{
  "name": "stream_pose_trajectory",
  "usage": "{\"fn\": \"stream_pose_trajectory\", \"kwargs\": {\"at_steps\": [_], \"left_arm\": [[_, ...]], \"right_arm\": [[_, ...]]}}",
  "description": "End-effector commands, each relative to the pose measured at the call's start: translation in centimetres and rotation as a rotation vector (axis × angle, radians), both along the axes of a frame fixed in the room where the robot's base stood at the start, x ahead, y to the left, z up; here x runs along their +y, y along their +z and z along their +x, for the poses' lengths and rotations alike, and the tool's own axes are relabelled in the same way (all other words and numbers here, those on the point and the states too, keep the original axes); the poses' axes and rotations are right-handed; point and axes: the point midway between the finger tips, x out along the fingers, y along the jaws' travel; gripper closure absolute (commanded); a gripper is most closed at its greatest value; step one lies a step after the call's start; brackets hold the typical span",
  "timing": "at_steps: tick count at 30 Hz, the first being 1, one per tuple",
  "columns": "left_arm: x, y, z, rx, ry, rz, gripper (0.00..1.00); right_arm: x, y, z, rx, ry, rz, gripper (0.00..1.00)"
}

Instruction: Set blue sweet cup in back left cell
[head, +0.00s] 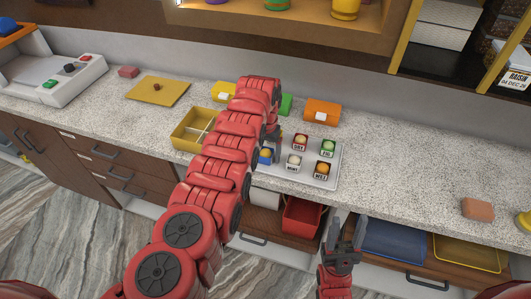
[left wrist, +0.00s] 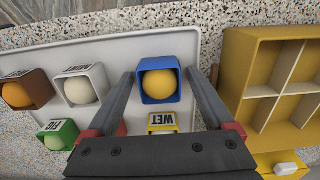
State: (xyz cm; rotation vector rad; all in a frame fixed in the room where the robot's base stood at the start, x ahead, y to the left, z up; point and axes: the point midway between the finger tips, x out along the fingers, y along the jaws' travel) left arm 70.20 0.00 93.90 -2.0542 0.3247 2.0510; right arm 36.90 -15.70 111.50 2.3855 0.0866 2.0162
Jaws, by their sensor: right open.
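The blue sweet cup (head: 265,158), holding a yellow sweet, stands upright on the pale tray, partly behind my left arm in the head view. In the left wrist view the blue cup (left wrist: 147,97) is between the fingertips of my left gripper (left wrist: 160,83). The fingers are close on both sides; contact is unclear. The yellow divided box (head: 180,137) is left of my arm, with pale dividers; the arm hides part of it. In the left wrist view the box (left wrist: 232,75) is at the right, its visible cells empty. My right gripper (head: 347,222) is open and empty before the counter.
The tray (head: 313,183) also holds white (head: 293,161), green (head: 328,148), red and brown cups. A yellow WET-labelled cup (left wrist: 162,118) is close by my left fingers. Yellow, green and orange (head: 322,111) boxes stand behind. The counter's right side is mostly clear.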

Motion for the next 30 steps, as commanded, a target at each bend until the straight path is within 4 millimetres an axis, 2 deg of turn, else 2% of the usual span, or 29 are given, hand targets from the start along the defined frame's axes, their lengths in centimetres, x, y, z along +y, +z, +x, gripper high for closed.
{"fn": "stream_pose_trajectory", "kwargs": {"at_steps": [8, 13, 17, 18, 24, 30], "left_arm": [[0.0, 0.2, 0.0, 0.000, 0.000, 0.000, 0.14], [-0.2, 1.5, 0.1, -0.003, -0.002, -0.001, 0.14], [-0.2, 3.8, 0.1, -0.007, -0.002, 0.000, 0.14], [0.0, 4.4, 0.1, -0.005, 0.000, -0.001, 0.14], [0.0, 9.6, 0.1, -0.006, 0.000, -0.003, 0.14], [0.0, 11.7, 0.0, -0.002, 0.000, -0.001, 0.14]], "right_arm": [[0.0, 0.2, 0.0, 0.000, 0.000, 0.000, 0.50], [0.0, 0.4, 0.0, 0.000, 0.000, 0.000, 0.50], [0.0, 0.6, 0.0, 0.000, 0.000, 0.000, 0.50], [0.0, -0.2, 0.0, 0.000, 0.000, 0.000, 0.50], [0.0, -1.8, 0.0, 0.000, 0.000, 0.000, 0.50], [0.0, -2.1, 0.0, 0.000, 0.000, 0.000, 0.50]]}}
